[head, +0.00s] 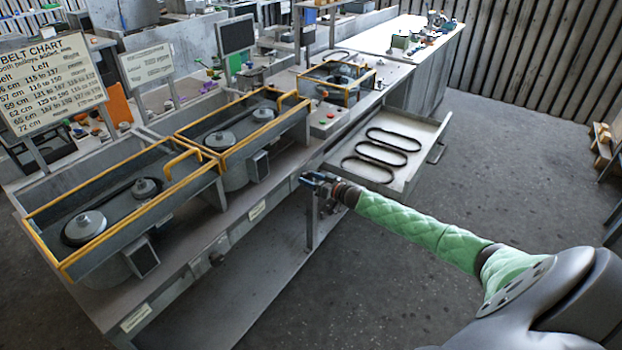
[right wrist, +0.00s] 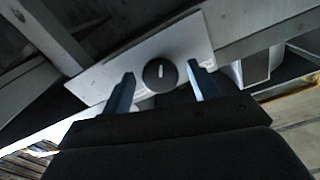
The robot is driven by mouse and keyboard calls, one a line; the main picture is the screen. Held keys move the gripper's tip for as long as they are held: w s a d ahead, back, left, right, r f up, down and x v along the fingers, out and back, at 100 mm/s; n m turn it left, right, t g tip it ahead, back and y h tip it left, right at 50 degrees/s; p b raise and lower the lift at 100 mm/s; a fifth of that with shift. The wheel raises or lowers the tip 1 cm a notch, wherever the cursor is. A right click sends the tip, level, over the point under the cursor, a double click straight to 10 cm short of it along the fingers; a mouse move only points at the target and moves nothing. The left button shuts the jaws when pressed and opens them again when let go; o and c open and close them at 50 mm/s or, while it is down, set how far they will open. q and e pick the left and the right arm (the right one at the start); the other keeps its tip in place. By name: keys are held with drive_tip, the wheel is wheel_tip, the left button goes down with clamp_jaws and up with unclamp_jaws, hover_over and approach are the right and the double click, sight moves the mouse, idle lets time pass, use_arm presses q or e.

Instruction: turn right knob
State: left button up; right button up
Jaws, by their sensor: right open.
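The right knob (right wrist: 161,75) shows in the right wrist view as a dark round dial with a white pointer line, nearly upright. It sits on a pale plate (right wrist: 103,77) on the bench front. My right gripper (right wrist: 162,72) is open, with one blue finger on each side of the knob. A gap shows between each finger and the knob; I cannot tell whether the tips reach around it in depth. In the head view my right gripper (head: 318,181) is at the bench's front edge and hides this knob. My left gripper is not in view.
Another dark knob (head: 216,258) is on the bench front further left. An open drawer (head: 411,168) with several black belts juts out just right of my right gripper. The floor in front is clear.

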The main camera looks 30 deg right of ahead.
drive_tip(key=c, duration=1)
drive_tip(key=shift+o, duration=0.2)
